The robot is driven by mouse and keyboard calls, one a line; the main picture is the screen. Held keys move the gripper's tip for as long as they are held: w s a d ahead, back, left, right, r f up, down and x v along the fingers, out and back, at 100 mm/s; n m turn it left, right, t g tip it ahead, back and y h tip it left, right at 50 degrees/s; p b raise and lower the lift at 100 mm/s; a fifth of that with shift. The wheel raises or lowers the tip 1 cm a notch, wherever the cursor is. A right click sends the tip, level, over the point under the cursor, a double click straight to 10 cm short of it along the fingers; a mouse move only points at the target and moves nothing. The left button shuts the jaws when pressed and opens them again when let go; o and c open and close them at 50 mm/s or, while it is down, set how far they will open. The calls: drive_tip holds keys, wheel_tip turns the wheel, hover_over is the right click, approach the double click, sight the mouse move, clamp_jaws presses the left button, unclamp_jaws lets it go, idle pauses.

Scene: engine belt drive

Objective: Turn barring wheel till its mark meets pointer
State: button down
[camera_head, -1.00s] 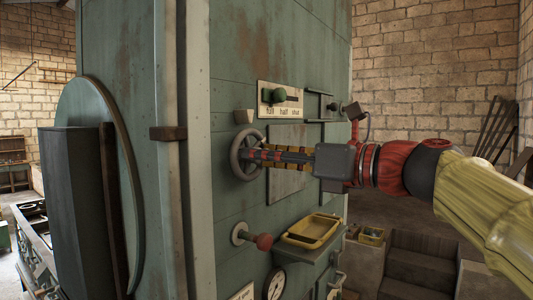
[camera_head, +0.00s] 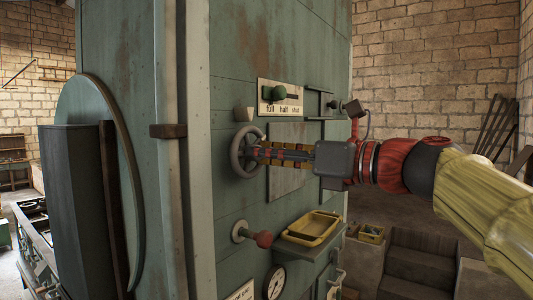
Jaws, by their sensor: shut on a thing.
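The barring wheel (camera_head: 237,150) is a grey spoked handwheel on the green engine casing, left of my gripper. My gripper (camera_head: 262,153) reaches in from the right with its fingers at the wheel's right side, shut on the wheel. I cannot make out a mark on the wheel. The fingers hide part of the wheel's right rim.
Above is a lever plate (camera_head: 280,97) with a green knob, labelled full, half and shut. Below are a red-knobbed lever (camera_head: 262,239), a yellow tray (camera_head: 312,229) on a shelf and a round gauge (camera_head: 275,283). Wooden steps (camera_head: 415,265) stand at the lower right.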

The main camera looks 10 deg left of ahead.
idle(0.3)
drive_tip(key=n+b, duration=0.6)
drive_tip(key=n, duration=0.4)
drive_tip(key=shift+f+n, duration=0.1)
drive_tip(key=shift+n, duration=0.2)
idle(0.3)
drive_tip(key=c, duration=1.7)
unclamp_jaws()
drive_tip(key=shift+o, duration=0.8)
drive_tip(key=shift+s, duration=0.1)
drive_tip(key=v, duration=1.2)
